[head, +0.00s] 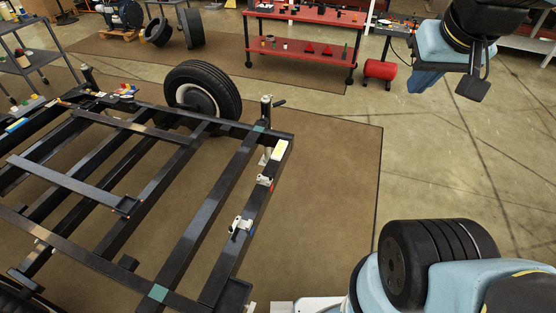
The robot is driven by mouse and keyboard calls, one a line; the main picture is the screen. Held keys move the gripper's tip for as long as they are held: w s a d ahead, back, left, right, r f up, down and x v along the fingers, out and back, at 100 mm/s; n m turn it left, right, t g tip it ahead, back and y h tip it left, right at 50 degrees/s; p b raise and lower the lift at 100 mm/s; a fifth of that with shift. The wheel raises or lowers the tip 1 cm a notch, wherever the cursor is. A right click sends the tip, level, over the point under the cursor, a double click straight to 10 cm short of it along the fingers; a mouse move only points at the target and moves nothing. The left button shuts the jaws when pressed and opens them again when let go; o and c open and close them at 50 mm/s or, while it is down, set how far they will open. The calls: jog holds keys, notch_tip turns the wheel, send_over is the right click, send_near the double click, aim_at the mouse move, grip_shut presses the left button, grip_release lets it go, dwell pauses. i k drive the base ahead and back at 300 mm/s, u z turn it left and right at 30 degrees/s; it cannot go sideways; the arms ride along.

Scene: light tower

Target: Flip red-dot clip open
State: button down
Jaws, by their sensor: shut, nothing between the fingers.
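The red-dot clip (265,181) is a small pale clip on the right-hand beam of a black frame (196,215), with a red spot at its lower right. It is too small to tell whether it is open or shut. A similar clip (240,225) with a blue spot sits nearer to me on the same beam. My gripper (473,90) hangs at the upper right, shut and empty. It is well to the right of the clips and touches nothing.
A black wheel (203,92) stands at the far end of the frame. A yellow-white label (279,150) is on the beam beyond the red-dot clip. A red workbench (303,50) stands at the back. The brown mat (325,165) right of the frame is clear.

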aim_at(270, 179)
jog(key=u, duration=0.1)
jog(key=i, duration=0.95)
jog(key=z, duration=0.1)
